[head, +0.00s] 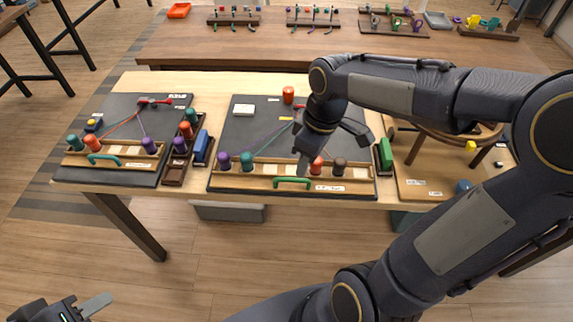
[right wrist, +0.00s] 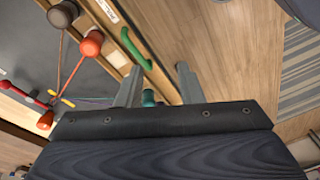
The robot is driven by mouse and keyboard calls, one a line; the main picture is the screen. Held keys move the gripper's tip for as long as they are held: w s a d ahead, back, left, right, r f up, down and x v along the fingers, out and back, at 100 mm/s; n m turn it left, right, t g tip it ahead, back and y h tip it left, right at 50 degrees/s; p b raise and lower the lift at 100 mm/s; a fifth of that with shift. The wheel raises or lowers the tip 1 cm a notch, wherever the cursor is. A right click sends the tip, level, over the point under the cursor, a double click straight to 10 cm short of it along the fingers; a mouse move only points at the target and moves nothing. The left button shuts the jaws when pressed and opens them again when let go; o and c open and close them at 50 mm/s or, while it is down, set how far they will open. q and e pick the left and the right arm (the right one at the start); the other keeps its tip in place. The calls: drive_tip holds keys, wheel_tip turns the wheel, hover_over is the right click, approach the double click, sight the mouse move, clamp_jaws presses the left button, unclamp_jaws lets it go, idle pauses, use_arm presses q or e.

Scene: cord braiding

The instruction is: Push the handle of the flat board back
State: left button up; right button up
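A flat dark board (head: 265,130) in the middle of the table has a wooden front bar with a green handle (head: 292,183) on its front side. The handle also shows in the right wrist view (right wrist: 135,48). My right gripper (head: 303,163) is above the bar, near the handle. Its two fingers (right wrist: 158,88) stand apart, with a teal bobbin (right wrist: 148,97) visible between them. I cannot tell its depth; nothing appears gripped. A red bobbin (right wrist: 91,43) is beside them. My left gripper (head: 84,304) is low at bottom left, away from the table; its finger gap is unclear.
A second dark board (head: 120,115) with a teal handle (head: 104,158) lies at left. A bobbin tray (head: 174,172), a blue block (head: 200,146) and a green block (head: 384,154) flank the middle board. A wooden board (head: 415,180) lies at right, partly under my right arm.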

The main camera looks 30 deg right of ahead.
drive_tip(key=w+f+n+g, duration=0.2)
drive_tip(key=w+f+n, duration=0.3)
drive_tip(key=w, duration=0.3)
drive_tip(key=p, duration=0.1)
hover_over(291, 172)
drive_tip(key=s+a, duration=0.2)
drive_tip(key=s, duration=0.2)
drive_tip(key=shift+g+h, duration=0.3)
wheel_tip(291, 172, down, 8)
drive_tip(key=shift+a+r, duration=0.1)
drive_tip(key=shift+a, duration=0.05)
clamp_jaws()
